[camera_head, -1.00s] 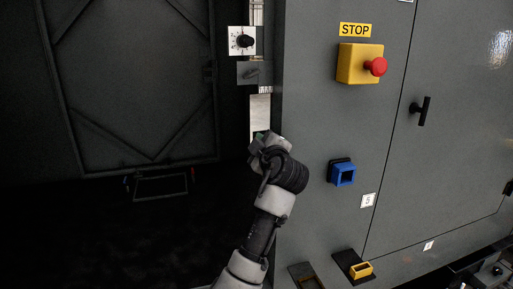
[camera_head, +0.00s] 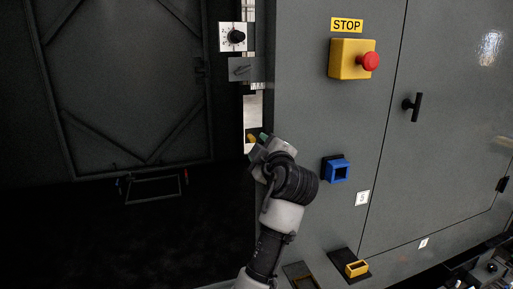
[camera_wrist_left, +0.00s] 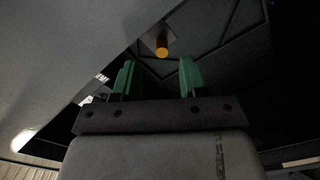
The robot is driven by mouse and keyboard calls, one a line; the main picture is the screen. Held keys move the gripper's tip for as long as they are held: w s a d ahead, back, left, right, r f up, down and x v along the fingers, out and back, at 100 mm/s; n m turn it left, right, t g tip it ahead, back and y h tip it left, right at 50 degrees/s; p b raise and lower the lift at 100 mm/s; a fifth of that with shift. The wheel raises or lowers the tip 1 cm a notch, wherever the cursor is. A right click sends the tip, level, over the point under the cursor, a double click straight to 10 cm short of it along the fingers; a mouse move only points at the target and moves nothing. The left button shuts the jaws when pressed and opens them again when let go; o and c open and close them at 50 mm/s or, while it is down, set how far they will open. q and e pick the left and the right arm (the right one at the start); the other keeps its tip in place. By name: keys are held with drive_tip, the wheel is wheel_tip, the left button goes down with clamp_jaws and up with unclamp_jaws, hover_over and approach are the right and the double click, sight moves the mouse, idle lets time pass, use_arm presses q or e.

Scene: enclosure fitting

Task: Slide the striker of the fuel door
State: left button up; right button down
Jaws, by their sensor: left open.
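A short dark rod with an orange-yellow end (camera_wrist_left: 162,47) shows in the left wrist view, beyond and between my fingertips. It looks like the striker, though I cannot be sure. My left gripper (camera_wrist_left: 158,78) has its two green fingers apart with nothing between them. In the head view, the left gripper (camera_head: 263,139) is at the left edge of the grey cabinet, mostly hidden by my wrist. A small yellow piece (camera_head: 251,138) shows just beside its fingertip. A dark braced door (camera_head: 130,85) fills the left. Whether it is the fuel door is unclear. My right gripper is not in view.
The grey cabinet (camera_head: 300,120) carries a yellow stop box (camera_head: 345,58) with a red button, a blue socket (camera_head: 336,169) and a black handle (camera_head: 412,106). A dial plate (camera_head: 233,37) and a latch plate (camera_head: 242,69) sit above my gripper.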

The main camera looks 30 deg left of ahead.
use_arm(q)
drive_tip(key=b+v, duration=0.1)
drive_tip(key=v, duration=0.4)
drive_tip(key=shift+s+d, duration=0.1)
drive_tip(key=shift+d, duration=0.05)
